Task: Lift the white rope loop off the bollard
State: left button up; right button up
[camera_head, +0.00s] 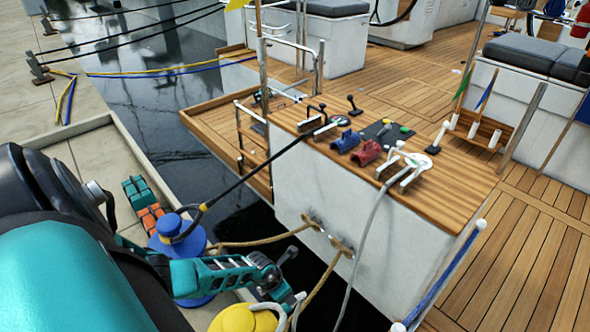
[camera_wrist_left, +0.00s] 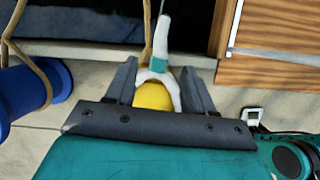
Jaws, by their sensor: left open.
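The white rope loop (camera_wrist_left: 169,82) sits around the top of the yellow bollard (camera_wrist_left: 152,96) in the left wrist view. A teal band (camera_wrist_left: 158,67) crosses the loop's neck, and the white rope runs up from it towards the dark water. My left gripper (camera_wrist_left: 159,68) is open, with one finger on each side of the loop and bollard head; contact cannot be told. In the head view the yellow bollard (camera_head: 240,319) shows at the bottom edge, with part of the white loop (camera_head: 277,309) beside it, partly hidden by my arm. My right gripper is not in view.
A blue bollard (camera_head: 165,245) with a dark line and tan rope (camera_head: 262,240) stands on the quay just left. Teal and orange blocks (camera_head: 143,203) lie behind it. The boat's white hull (camera_head: 330,215) rises across a strip of dark water.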

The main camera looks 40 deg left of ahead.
aim_at(283, 309)
pick_arm(q)
jog(key=b+x, duration=0.6)
jog(key=shift+s+d, duration=0.1)
jog(key=shift+b+x, duration=1)
jog(key=shift+b, duration=0.05)
jog(key=shift+w+f+b, duration=0.3)
jog(key=shift+f+b, duration=0.3)
jog(key=shift+f, duration=0.05)
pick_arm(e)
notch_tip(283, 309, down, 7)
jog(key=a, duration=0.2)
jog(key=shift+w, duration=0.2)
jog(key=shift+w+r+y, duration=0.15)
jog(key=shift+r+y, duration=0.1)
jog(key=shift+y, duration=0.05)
pick_arm(q)
jog(key=c, duration=0.3)
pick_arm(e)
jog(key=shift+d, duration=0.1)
pick_arm(q)
jog(key=c, duration=0.4)
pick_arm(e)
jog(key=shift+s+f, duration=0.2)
pick_arm(q)
grip_shut()
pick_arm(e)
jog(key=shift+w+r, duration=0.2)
